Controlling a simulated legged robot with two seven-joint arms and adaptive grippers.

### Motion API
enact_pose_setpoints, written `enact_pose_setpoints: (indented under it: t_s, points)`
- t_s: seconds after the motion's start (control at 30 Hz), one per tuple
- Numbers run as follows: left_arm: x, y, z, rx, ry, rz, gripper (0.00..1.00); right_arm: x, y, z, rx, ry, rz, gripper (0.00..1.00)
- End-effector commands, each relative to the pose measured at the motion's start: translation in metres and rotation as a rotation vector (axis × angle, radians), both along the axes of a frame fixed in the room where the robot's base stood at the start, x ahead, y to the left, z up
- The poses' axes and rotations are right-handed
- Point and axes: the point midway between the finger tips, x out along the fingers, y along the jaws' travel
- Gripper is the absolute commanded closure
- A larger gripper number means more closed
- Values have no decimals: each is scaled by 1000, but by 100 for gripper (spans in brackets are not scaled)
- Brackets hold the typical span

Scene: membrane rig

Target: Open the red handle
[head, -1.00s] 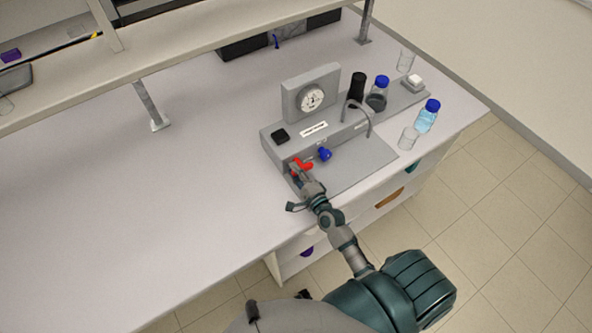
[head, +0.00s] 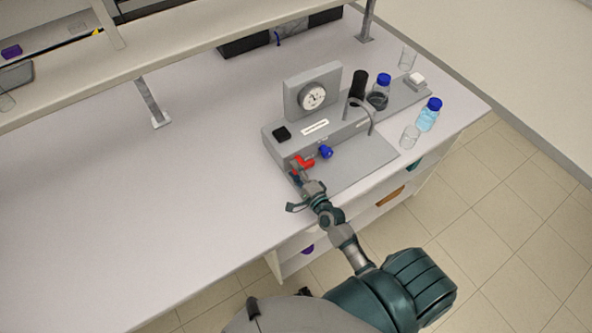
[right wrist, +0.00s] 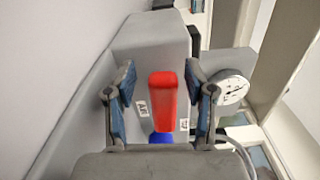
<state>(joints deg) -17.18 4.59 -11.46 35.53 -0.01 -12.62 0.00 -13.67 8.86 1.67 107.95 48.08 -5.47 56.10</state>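The red handle (head: 303,163) is on the front of the grey rig (head: 282,152), left of a blue handle (head: 326,152). My right gripper (head: 297,175) is just in front of the red handle. In the right wrist view the gripper's two fingers (right wrist: 160,85) stand apart, one on each side of the red handle (right wrist: 163,100). Gaps show between the handle and both fingers. The blue handle is partly visible below the red one in that view (right wrist: 160,138). My left gripper is not in view.
The rig carries a round gauge (head: 313,96), a black cylinder (head: 357,88) and a blue-capped bottle (head: 379,92). A bottle of blue liquid (head: 428,115) and a clear beaker (head: 409,137) stand to its right. The bench (head: 150,210) left of the rig is clear.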

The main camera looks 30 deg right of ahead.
Motion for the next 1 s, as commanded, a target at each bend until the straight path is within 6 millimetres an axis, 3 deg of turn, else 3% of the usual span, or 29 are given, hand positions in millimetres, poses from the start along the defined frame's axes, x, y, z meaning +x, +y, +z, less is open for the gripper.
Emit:
enact_pose_setpoints:
  t_s: [0.33,0.73,1.0]
  points:
    - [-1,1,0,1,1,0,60,-11,-2,0,-2,-1,-2,46]
    - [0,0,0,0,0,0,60,-94,-7,-1,-2,3,2,46]
    - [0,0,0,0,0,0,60,-118,-10,-1,1,0,0,46]
